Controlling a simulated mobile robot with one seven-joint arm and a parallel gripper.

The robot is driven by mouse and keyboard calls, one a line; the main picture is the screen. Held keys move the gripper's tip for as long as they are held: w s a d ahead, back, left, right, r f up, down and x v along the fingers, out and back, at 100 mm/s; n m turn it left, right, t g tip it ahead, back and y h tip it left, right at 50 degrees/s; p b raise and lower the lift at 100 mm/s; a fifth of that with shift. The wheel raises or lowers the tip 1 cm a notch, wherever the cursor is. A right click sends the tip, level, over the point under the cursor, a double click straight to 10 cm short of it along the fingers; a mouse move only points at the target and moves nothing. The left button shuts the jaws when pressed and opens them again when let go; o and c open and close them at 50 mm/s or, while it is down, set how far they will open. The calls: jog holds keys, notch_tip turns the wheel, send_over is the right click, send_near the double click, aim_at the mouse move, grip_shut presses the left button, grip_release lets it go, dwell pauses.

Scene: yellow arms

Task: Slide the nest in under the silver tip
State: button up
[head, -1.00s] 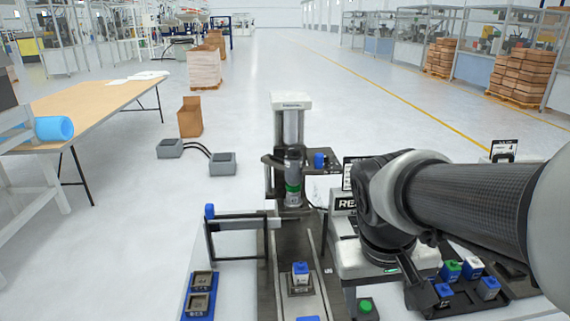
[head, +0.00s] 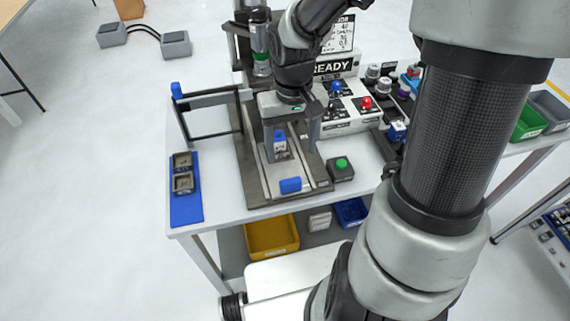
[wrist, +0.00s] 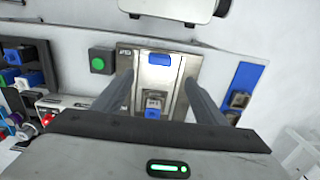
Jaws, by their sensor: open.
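The nest (head: 283,158), a small dark holder with a blue-topped grey block (head: 280,143) in it, sits on a metal slide (head: 307,167) with a blue handle (head: 290,185) at its near end. In the wrist view the nest (wrist: 154,99) and the blue handle (wrist: 159,58) show between my fingers. My gripper (head: 291,143) is open and empty above the slide, its fingers on either side of the nest in the picture; contact cannot be told. The silver tip (head: 262,69) shows below a green band on the press, farther back than the nest. My wrist partly hides the press.
A green button (head: 341,164) stands right of the slide. A control box reading READY (head: 336,68) and a rack of parts are at the right. The table's front edge is near.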

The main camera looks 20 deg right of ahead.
aim_at(291, 181)
notch_tip(291, 181, down, 14)
jog(key=b, duration=0.3)
jog(key=shift+f, duration=0.1)
